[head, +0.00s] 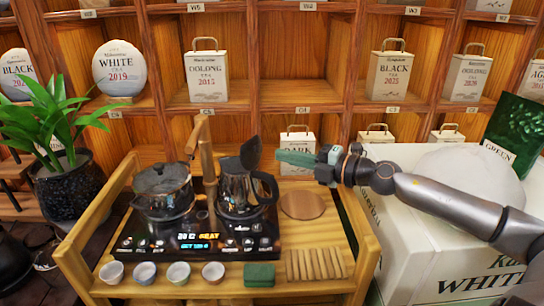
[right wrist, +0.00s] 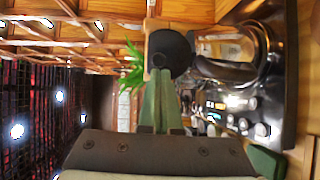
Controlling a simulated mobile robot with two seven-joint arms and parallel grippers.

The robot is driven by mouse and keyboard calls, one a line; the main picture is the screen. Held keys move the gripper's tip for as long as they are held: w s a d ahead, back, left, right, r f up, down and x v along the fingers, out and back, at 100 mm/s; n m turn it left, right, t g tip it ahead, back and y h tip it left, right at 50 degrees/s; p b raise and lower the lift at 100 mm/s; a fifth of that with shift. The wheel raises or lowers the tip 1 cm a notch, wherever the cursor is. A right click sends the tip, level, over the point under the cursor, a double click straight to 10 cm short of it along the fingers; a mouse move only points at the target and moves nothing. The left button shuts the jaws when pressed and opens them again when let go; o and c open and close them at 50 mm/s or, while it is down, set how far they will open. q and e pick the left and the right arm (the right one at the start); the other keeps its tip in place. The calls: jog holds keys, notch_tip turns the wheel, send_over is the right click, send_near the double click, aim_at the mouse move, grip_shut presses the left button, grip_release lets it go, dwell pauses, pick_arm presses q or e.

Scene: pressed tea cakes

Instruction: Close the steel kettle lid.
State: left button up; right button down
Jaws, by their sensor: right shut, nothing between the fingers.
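The steel kettle (head: 236,190) stands on the right side of the black tea stove, its dark handle on the right. Its dark lid (head: 250,153) is open and stands up steeply above the kettle's rim. My right gripper (head: 278,156) comes in from the right with its green fingers shut and empty, their tips close to the lid's right side. In the right wrist view the fingers (right wrist: 160,78) point at the round dark lid (right wrist: 170,48), with the kettle (right wrist: 238,52) to its right. I cannot tell whether the tips touch the lid. My left gripper is out of view.
A second pot (head: 163,192) with its lid on stands left of the kettle on the stove (head: 205,240). Several small cups (head: 178,272) and a green block (head: 259,275) line the tray's front. A round wooden coaster (head: 302,205) lies right of the kettle. A white box (head: 400,240) stands at the right.

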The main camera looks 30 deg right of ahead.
aim_at(261, 150)
jog(key=shift+p+x, duration=0.55)
jog(key=shift+x, duration=0.65)
jog(key=shift+w+a+r, duration=0.1)
jog(key=shift+w+a, duration=0.05)
jog(key=shift+w, duration=0.3)
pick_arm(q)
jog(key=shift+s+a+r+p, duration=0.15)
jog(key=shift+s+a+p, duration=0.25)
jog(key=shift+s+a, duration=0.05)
pick_arm(e)
jog(key=shift+w+a, duration=0.2)
jog(key=shift+w, duration=0.1)
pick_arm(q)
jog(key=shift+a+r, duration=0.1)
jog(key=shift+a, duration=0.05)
pick_arm(e)
jog(key=shift+d, duration=0.1)
